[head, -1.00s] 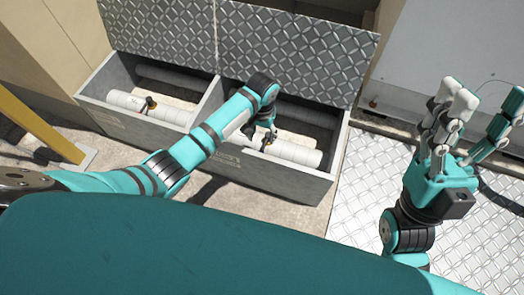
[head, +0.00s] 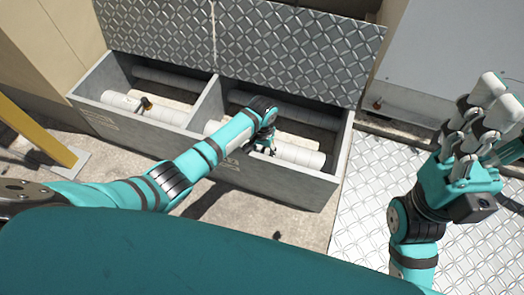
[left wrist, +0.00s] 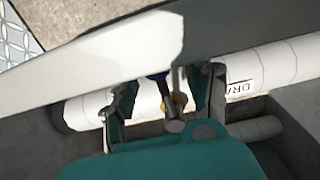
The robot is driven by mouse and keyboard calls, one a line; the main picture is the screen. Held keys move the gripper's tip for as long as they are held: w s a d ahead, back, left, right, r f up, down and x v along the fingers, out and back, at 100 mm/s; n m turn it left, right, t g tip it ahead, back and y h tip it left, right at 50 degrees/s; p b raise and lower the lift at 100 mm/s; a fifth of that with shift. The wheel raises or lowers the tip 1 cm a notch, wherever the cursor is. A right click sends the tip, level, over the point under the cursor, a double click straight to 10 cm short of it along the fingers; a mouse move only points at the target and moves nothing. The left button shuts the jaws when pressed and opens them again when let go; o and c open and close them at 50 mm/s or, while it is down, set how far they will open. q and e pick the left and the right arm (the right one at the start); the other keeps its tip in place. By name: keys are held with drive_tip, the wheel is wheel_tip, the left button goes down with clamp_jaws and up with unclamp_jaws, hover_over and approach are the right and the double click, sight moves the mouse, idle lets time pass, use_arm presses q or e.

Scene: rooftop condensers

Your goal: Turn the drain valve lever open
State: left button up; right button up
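A white wrapped drain pipe (head: 300,155) runs along the right compartment of a grey open box; in the left wrist view (left wrist: 285,60) it carries a label reading "DRA", the rest cut off. A drain valve (left wrist: 174,103) with brass-coloured parts and a dark blue piece sits on it. My left gripper (head: 262,148) reaches down into this compartment. In the left wrist view its two fingers (left wrist: 165,100) stand apart on either side of the valve; contact is unclear, and the lever is partly hidden. My right gripper (head: 490,125) is raised, open and empty at the right.
The box (head: 260,185) has a divider and a raised diamond-plate lid (head: 290,50) behind it. The left compartment holds another pipe with a small valve (head: 145,103). A yellow post (head: 35,130) stands at left. Diamond-plate flooring (head: 365,225) lies at right.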

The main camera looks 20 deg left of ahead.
use_arm(q)
clamp_jaws()
